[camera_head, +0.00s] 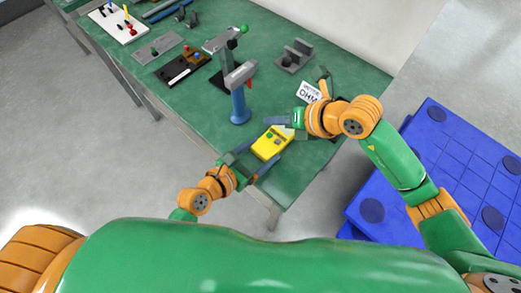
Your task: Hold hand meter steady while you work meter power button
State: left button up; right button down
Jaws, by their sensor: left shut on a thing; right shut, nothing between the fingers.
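The yellow hand meter (268,145) is at the near edge of the green bench, tilted in the picture, with a pale top end and small dark marks on its face. My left gripper (247,161) is shut on the meter from its lower left side. My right gripper (287,121) is shut with nothing between its fingers, close to the meter's upper right end. I cannot tell whether it touches the meter. The power button is too small to make out.
The green bench (190,91) carries a blue-handled stand (239,104), a grey bracket (295,55), a dark board (183,68) and a white panel (118,23). A white OHM sign (309,92) stands beside my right gripper. Blue pallets (455,160) lie on the floor at right.

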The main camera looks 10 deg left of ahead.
aim_at(273, 139)
jog(key=shift+f, duration=2)
jog(key=shift+f, duration=0.1)
jog(key=shift+f, duration=0.35)
dwell(0.5)
jog(key=shift+r, duration=0.45)
notch_tip(273, 139, up, 6)
dwell(0.5)
